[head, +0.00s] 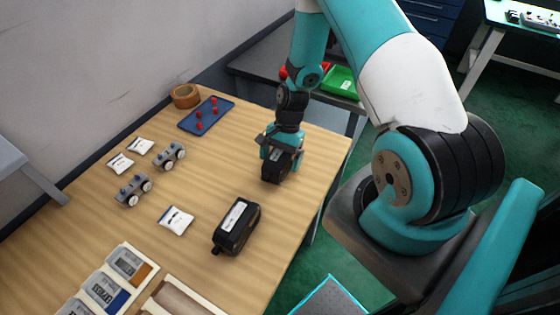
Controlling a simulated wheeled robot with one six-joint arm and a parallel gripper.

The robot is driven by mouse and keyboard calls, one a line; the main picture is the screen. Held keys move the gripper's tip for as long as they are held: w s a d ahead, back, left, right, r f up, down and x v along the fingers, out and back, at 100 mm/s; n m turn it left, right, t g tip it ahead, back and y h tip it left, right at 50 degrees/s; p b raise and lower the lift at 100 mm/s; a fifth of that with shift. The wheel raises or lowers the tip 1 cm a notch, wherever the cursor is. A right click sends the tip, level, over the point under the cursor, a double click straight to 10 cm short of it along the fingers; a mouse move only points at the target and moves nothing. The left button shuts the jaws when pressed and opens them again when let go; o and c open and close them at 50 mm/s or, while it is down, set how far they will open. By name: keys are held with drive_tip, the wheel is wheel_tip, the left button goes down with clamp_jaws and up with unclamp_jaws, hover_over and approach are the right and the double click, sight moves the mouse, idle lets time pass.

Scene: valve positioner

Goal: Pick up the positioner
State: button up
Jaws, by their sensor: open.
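Two similar black housings that look like positioners are on the wooden table in the head view. One black positioner (276,168) is near the table's right edge, directly below my gripper. The other black positioner (236,228), with a white label on top, lies closer to the front, apart from my gripper. My gripper (281,152) points down with its teal fingers open at the upper part of the first positioner. The gripper partly hides that positioner, and I cannot tell whether the fingers touch it.
Left on the wooden table (235,180) are a blue tray (188,127) with red-topped pieces, a tape roll (185,97), two grey fittings (133,190) and white packets (176,221). Labelled containers (128,264) stand in front. A green bin (341,82) is on the dark table behind.

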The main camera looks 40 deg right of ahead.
drive_tip(key=shift+f, duration=0.15)
drive_tip(key=shift+c, duration=0.2)
drive_tip(key=c, duration=1.3)
